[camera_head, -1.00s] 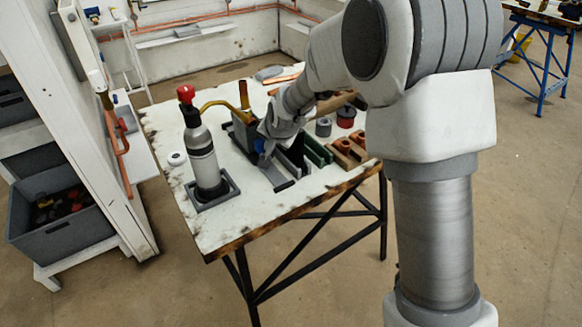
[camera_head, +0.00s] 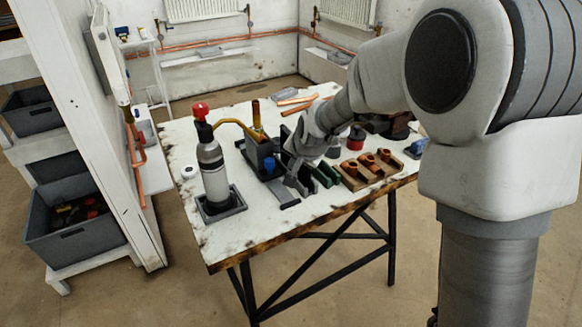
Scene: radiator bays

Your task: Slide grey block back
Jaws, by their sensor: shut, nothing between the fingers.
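A dark grey block (camera_head: 261,151) stands on the worktable (camera_head: 230,234), with a brass-coloured pipe (camera_head: 233,123) rising from and beside it. A blue part (camera_head: 270,165) shows at its near right side. A flat dark grey strip (camera_head: 284,196) runs from it towards the table's front edge. My gripper (camera_head: 297,186) points down just right of the block, close to the strip. It looks shut and empty, and apart from the block. My wrist hides part of the area behind it, and whether the fingertips touch the strip I cannot tell.
A grey bottle with a red top (camera_head: 211,160) stands in a dark square tray (camera_head: 221,207) to the left. Green pieces (camera_head: 325,174) and a wooden holder with copper fittings (camera_head: 366,170) are close on the right. The front left tabletop is clear.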

